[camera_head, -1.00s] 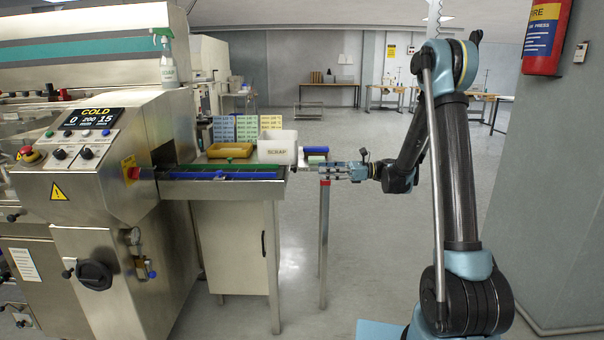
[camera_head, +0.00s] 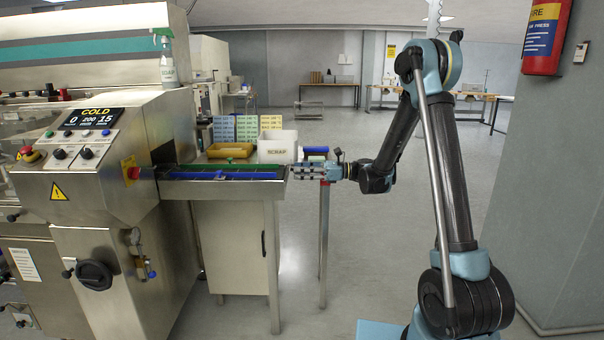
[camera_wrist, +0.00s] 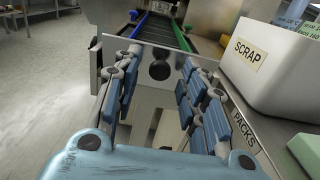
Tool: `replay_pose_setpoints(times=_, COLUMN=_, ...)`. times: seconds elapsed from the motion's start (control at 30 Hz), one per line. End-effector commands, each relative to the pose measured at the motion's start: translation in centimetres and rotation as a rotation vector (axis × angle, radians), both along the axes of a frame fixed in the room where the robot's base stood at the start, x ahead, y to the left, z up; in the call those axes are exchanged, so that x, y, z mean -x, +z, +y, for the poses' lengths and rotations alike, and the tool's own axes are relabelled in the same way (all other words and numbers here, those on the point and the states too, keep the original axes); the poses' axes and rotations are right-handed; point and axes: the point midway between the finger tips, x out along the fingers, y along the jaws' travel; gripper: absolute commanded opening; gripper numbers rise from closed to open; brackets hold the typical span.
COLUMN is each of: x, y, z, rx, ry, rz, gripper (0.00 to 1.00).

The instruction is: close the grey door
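A pale grey door (camera_head: 235,248) with a dark handle (camera_head: 263,244) is on the cabinet under the conveyor's end. From the head view I cannot tell for sure whether it is fully shut. My gripper (camera_head: 296,172) is level with the conveyor's end, above and to the right of the door. In the wrist view my gripper (camera_wrist: 160,85) has its blue-padded fingers spread apart, with nothing held between them. Pale surfaces show below and between the fingers; I cannot tell whether they are part of the door.
The conveyor (camera_head: 222,173) with its blue and green rails runs left into the steel machine (camera_head: 110,160). A white SCRAP bin (camera_head: 277,147) and a yellow tray (camera_head: 230,150) stand behind it. A table leg (camera_head: 323,245) stands right of the cabinet. Open floor lies farther right.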

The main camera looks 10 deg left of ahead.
Motion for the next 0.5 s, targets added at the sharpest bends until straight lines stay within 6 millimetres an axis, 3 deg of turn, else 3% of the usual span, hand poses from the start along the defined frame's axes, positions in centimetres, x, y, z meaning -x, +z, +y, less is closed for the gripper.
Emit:
replay_pose_setpoints(times=0.03, x=0.00, y=0.00, z=-0.01, rx=0.000, ry=0.000, rz=0.000, gripper=0.28)
replay_pose_setpoints(times=0.17, x=-0.01, y=0.00, z=-0.02, rx=0.000, ry=0.000, rz=0.000, gripper=0.00)
replay_pose_setpoints(times=0.5, x=0.02, y=0.36, z=0.27, rx=0.047, ry=0.000, rz=-0.011, gripper=0.00)
